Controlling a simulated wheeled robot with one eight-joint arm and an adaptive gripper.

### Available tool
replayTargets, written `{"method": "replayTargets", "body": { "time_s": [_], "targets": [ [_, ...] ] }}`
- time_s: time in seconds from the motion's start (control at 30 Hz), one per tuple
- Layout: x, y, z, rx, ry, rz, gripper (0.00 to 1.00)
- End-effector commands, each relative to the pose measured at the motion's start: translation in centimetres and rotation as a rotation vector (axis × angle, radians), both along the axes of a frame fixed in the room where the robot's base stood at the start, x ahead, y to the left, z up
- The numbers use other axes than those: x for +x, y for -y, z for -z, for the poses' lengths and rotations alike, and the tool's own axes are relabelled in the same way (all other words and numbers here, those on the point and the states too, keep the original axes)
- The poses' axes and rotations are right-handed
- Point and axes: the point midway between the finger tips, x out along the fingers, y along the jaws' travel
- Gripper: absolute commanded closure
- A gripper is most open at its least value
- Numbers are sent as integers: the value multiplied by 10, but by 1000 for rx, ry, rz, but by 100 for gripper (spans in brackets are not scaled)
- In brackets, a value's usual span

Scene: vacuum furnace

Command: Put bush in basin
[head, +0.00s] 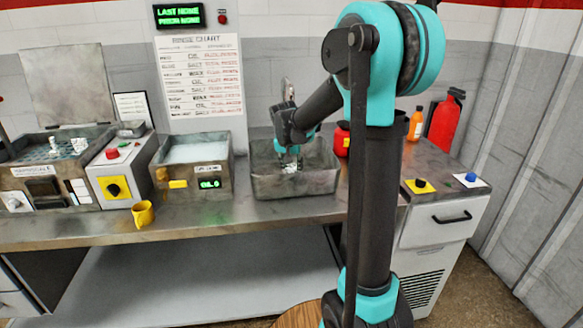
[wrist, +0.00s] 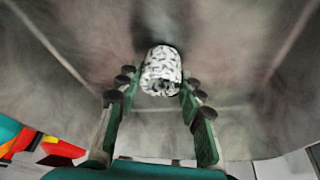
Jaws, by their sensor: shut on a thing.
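The bush (wrist: 161,70) is a short white cylinder with dark speckles. My gripper (wrist: 158,88) is shut on it, with the green-padded fingers on either side. In the head view the bush shows as a small pale patch (head: 290,168) under my gripper (head: 289,160). The basin (head: 296,187) is a grey, worn metal tub on the bench. My gripper points down inside its opening, and the basin's inner walls (wrist: 235,50) surround the bush in the wrist view. I cannot tell whether the bush touches the basin floor.
A liquid-filled tank (head: 195,152) with a green display stands left of the basin. A yellow mug (head: 143,213) sits near the bench's front edge. A red container (head: 341,140), an orange bottle (head: 415,124) and a fire extinguisher (head: 446,120) are to the right. A rinse chart (head: 201,85) hangs behind.

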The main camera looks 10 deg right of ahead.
Motion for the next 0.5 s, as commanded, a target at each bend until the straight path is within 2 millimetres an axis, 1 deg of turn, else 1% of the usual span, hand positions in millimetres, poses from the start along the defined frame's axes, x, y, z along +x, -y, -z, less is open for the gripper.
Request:
{"method": "replayTargets", "body": {
  "time_s": [0.27, 0.3, 0.43, 0.5],
  "targets": [
    [0, 0, 2, 0, 1, 0, 100],
    [0, 0, 2, 0, 0, 0, 59],
    [0, 0, 2, 0, 0, 0, 43],
    [0, 0, 2, 0, 0, 0, 42]
  ]
}}
